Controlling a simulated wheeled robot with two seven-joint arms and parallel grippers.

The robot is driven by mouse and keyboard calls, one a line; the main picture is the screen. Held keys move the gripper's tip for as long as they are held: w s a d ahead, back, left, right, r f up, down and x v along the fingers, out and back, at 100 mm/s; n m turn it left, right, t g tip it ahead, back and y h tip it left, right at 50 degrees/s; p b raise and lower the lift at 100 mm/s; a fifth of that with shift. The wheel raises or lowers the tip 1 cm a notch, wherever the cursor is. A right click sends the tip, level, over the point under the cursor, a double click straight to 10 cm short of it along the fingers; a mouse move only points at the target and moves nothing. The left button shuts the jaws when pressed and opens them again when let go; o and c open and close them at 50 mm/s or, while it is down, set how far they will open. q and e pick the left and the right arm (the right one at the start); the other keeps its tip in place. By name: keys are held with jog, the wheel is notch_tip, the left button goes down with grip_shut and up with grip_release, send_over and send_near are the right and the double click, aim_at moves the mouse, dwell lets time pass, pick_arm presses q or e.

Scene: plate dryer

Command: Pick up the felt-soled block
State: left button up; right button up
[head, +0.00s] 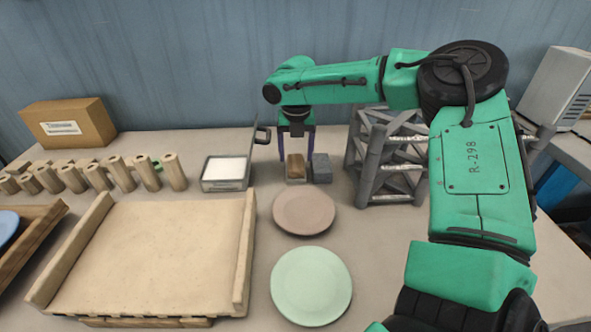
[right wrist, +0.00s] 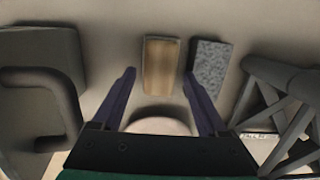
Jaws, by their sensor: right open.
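My right gripper (head: 297,150) is open and empty, pointing down by the wooden block. In the right wrist view its two purple fingers (right wrist: 158,76) are spread wider than the wooden block, which lies beyond their tips. My left gripper is not seen.
A grey lattice stand (head: 372,165) is to the right of the blocks. A metal box with a white top (head: 225,171) and upright handled lid (head: 262,135) is to the left. A brown plate (head: 304,211) and a green plate (head: 311,286) lie in front.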

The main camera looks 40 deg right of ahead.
aim_at(296, 161)
jog(key=f, duration=0.4)
jog(key=shift+w+d, duration=0.15)
jog(key=shift+w, duration=0.05)
jog(key=shift+r, duration=0.1)
jog(key=c, duration=1.1)
